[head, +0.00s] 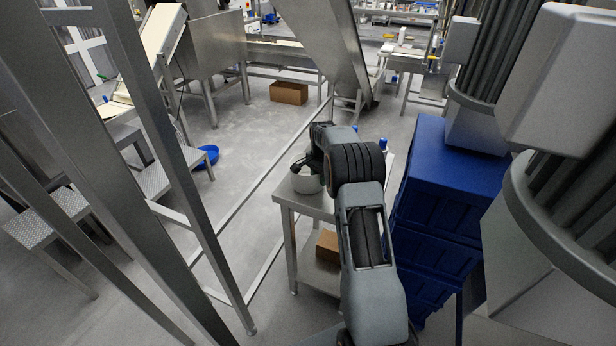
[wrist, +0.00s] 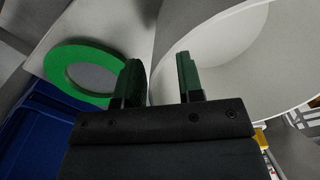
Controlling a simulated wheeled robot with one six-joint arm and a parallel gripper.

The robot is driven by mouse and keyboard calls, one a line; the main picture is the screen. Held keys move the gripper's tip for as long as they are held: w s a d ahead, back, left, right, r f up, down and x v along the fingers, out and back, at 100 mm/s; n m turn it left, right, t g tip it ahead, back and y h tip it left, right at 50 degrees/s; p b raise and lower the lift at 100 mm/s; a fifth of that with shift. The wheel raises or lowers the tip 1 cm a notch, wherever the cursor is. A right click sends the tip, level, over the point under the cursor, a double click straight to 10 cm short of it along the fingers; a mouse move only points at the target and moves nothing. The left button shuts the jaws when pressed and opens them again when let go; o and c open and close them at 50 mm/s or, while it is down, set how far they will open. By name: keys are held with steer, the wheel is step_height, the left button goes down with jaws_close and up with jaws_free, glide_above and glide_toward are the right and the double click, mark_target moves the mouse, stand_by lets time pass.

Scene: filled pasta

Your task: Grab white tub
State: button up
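The white tub (head: 307,184) stands on a small steel table (head: 318,208), partly hidden by my arm in the head view. In the wrist view the tub (wrist: 235,60) fills the upper right, with its open mouth and pale inside showing. My gripper (wrist: 160,78) is open, with a clear gap between its two dark green fingers. The tub's near rim passes between the fingers in the picture. The right finger appears over the tub's inside and the left finger outside it. I cannot tell whether either finger touches the wall.
A green ring (wrist: 78,92), like a tape roll, lies beside the tub. Blue stacked crates (head: 450,165) stand close to the table's right. A cardboard box (head: 327,245) sits on the lower shelf. Steel frame posts (head: 165,130) rise at left, with open floor between.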

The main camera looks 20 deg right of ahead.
jaws_close()
stand_by(0.6)
